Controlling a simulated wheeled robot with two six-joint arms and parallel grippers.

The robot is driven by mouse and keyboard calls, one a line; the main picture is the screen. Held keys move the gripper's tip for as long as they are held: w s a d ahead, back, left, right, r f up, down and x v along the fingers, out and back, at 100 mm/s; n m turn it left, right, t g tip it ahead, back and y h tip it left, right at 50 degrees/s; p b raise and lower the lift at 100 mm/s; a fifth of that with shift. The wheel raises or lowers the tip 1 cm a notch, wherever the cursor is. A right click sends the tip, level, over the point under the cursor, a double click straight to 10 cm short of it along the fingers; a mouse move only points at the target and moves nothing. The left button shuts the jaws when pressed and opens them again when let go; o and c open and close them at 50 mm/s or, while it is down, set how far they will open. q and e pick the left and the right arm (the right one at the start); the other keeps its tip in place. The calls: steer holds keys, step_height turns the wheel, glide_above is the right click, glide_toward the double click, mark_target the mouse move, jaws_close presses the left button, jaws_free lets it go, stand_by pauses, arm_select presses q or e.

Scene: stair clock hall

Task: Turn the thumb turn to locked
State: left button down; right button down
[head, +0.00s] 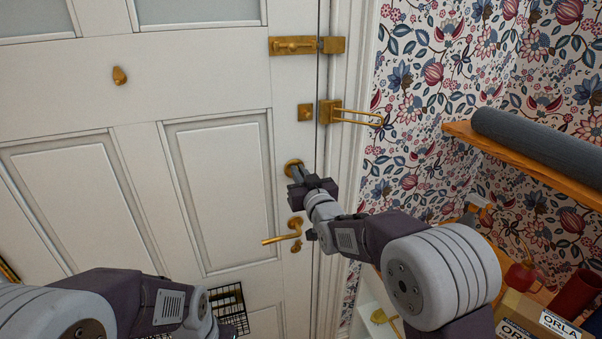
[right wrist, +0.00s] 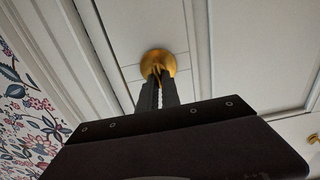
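The white door (head: 215,75) fills the left and middle of the head view. The brass thumb turn (head: 291,165) sits on its round plate near the door's right edge, above the lever handle, partly hidden by my right gripper. My right gripper (head: 295,174) is at the thumb turn. In the right wrist view, its two dark fingers (right wrist: 157,88) are close together, one on each side of the thumb turn (right wrist: 158,62), with brass showing between them. The exact angle of the turn is hard to read. My left arm shows at the bottom left, but its fingers do not show.
A brass lever handle (head: 283,237) sits just below the thumb turn. A slide bolt (head: 300,45) and a door guard (head: 340,112) are above it. A wooden shelf (head: 548,160) with a grey roll (head: 540,145) juts from the papered wall at right. A cardboard box (head: 535,310) stands below.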

steer(key=shift+w+d+f+m+b, duration=0.1)
steer(key=shift+d+f+m+b, duration=0.1)
steer(key=shift+m+b, duration=2.1)
steer(key=shift+w+d+f+m+b, duration=0.2)
steer(key=shift+m+b, duration=0.75)
steer(key=shift+m, duration=2.7)
steer(key=shift+s+d+f+m+b, duration=0.1)
steer(key=shift+d+m+b, duration=0.15)
steer(key=shift+m+b, duration=2.05)
steer(key=shift+m+p, duration=0.7)
steer(key=shift+m, duration=0.15)
steer(key=c, duration=1.6)
jaws_free()
steer(key=shift+o, duration=0.2)
steer(key=shift+s, duration=0.1)
